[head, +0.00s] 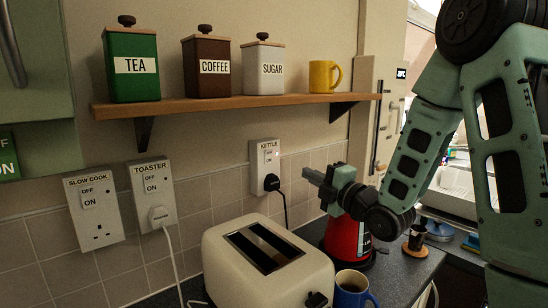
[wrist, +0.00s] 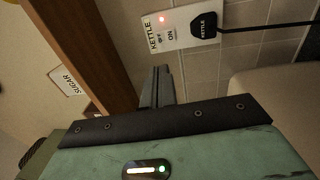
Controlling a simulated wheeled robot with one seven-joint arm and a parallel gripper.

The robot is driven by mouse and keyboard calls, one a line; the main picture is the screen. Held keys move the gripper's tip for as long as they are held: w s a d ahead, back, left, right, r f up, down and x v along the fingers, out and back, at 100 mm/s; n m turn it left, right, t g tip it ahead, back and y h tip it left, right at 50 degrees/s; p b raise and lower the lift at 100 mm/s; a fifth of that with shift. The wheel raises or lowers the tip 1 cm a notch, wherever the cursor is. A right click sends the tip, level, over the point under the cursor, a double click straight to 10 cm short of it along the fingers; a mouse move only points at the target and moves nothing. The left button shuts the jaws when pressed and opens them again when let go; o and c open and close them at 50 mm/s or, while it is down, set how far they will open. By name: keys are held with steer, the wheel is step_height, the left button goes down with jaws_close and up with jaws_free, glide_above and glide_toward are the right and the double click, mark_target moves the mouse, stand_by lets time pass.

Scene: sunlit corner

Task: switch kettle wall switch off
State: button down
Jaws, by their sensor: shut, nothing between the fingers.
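The kettle wall switch (head: 265,153) is a white plate labelled KETTLE on the wall below the shelf, with OFF above ON and a black plug in its lower part. In the wrist view the plate (wrist: 176,32) appears turned sideways, with a small red light lit at its KETTLE end. My gripper (head: 309,177) is shut and empty, to the right of the plate and slightly lower in the head view. In the wrist view its fingertips (wrist: 162,72) point toward the plate with a visible gap. The red kettle (head: 340,240) stands on the counter, partly hidden by my arm.
A wooden shelf (head: 230,104) with canisters and a yellow mug (head: 325,76) juts out above the switch. The slow cook switch (head: 94,212) and toaster switch (head: 153,190) are to the left. A cream toaster (head: 215,255) and blue mug (head: 352,290) stand below.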

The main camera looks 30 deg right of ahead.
steer(key=shift+w, duration=0.1)
steer(key=p, duration=0.7)
glide_toward(269, 153)
steer(key=x, duration=0.5)
steer(key=shift+w+r, duration=0.15)
steer(key=shift+w, duration=0.05)
steer(key=shift+w+a, duration=0.2)
steer(key=shift+w, duration=0.5)
steer(key=shift+w+a+f+b, duration=0.1)
steer(key=shift+w+f+b, duration=0.1)
steer(key=shift+b, duration=0.5)
steer(key=shift+r+p, duration=0.25)
steer(key=shift+p, duration=0.05)
steer(key=shift+s, duration=0.1)
